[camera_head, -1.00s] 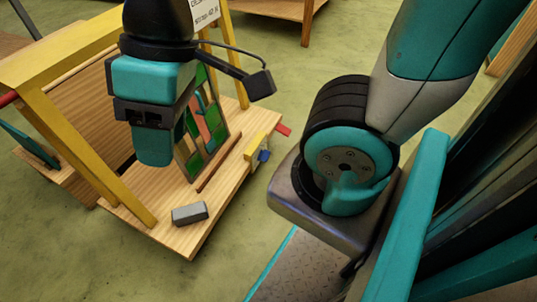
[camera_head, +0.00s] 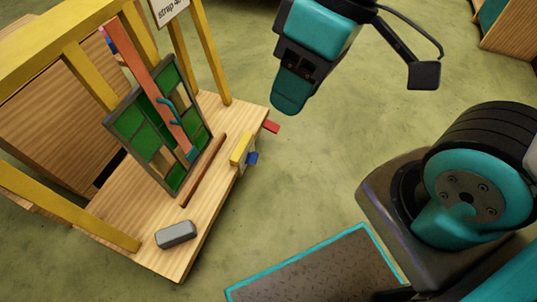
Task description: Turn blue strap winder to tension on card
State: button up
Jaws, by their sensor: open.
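The blue winder (camera_head: 252,158) is a small piece at the right edge of the wooden bench, beside a yellow block (camera_head: 240,149). The leaded panel (camera_head: 147,145) of green and pale glass stands tilted on the bench, with a salmon strap (camera_head: 150,75) running down across it. The card (camera_head: 170,8) hangs at the top with partly cut-off lettering that reads "strap 40"; the rest is out of frame. My gripper (camera_head: 290,100) is in the air right of the bench, above and to the right of the winder, touching nothing. Its fingers overlap in this view.
The bench (camera_head: 150,262) carries a grey block (camera_head: 176,234) and a brown wooden rod (camera_head: 204,170). Yellow frame posts (camera_head: 65,208) stand around the panel. A red piece (camera_head: 271,127) sticks out at the bench's right edge.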

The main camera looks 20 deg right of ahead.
aim_at(252, 159)
jog(key=z, duration=0.5)
jog(key=k, duration=0.65)
jog(key=z, duration=0.45)
jog(key=i, duration=1)
jog(key=u, duration=0.2)
